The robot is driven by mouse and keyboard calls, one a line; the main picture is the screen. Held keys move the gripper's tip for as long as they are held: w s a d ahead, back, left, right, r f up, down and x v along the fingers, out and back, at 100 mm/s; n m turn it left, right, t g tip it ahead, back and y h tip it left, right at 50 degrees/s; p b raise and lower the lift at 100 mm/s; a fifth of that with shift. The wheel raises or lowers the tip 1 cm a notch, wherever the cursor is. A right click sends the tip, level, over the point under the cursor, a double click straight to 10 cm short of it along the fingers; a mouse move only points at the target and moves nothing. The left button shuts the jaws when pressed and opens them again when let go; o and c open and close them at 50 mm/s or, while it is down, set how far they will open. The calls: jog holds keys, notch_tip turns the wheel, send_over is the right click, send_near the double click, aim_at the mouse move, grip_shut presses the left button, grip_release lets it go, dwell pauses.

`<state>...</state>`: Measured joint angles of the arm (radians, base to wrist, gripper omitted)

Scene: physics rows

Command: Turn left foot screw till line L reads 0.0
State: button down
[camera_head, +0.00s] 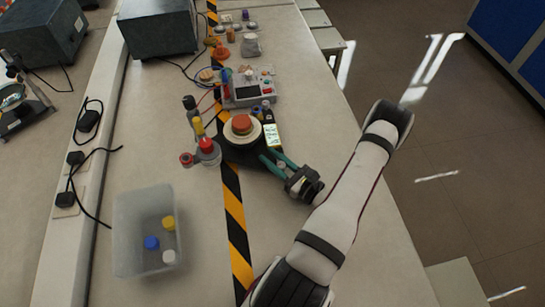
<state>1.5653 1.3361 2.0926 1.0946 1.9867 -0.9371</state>
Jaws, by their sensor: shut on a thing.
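A round dark base (232,154) carries a pale ring and an orange-red disc (242,124) on the bench. A small lit display with lines of text (271,135) stands at its right side; its text is too small to read, so I cannot tell what line L shows. My gripper (268,161) reaches in from the lower right, its green fingers shut at the right front edge of the base. The thing between the fingertips is hidden, and I cannot tell whether it is the left foot screw.
A translucent bin (117,235) with blue, yellow and white caps stands at lower left. Red and yellow topped parts (207,147) stand close left of the base. A grey instrument with cables (248,88) is behind it. The bench's right edge runs beneath my arm.

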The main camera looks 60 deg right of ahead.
jog(key=n+y, duration=0.2)
jog(key=y, duration=0.1)
jog(key=a+n+y, duration=0.1)
jog(key=n+y, duration=0.1)
jog(key=y, duration=0.1)
jog(key=n+g+y, duration=0.1)
jog(key=y, duration=0.1)
jog(key=a+n+g+y, duration=0.1)
jog(key=n+y, duration=0.1)
jog(key=y, duration=0.1)
jog(key=shift+s+f+n+y, duration=0.1)
jog(key=shift+s+n+y, duration=0.1)
jog(key=shift+n+y, duration=0.1)
jog(key=n+g+y, duration=0.2)
jog(key=y, duration=0.1)
jog(key=a+n+g+y, duration=0.1)
jog(key=shift+s+n+y, duration=0.25)
jog(key=shift+n+y, duration=0.05)
jog(key=shift+s+a+n+g+y, duration=0.15)
jog(key=shift+s+n+g+y, duration=0.1)
jog(key=shift+n+g+y, duration=0.85)
jog(key=shift+s+a+n+g+y, duration=0.15)
jog(key=shift+n+g+y, duration=0.55)
jog(key=shift+g, duration=0.8)
jog(key=shift+s+n+g, duration=0.1)
jog(key=shift+n+g, duration=0.2)
jog(key=c, duration=0.7)
grip_release()
jog(key=shift+o, duration=0.2)
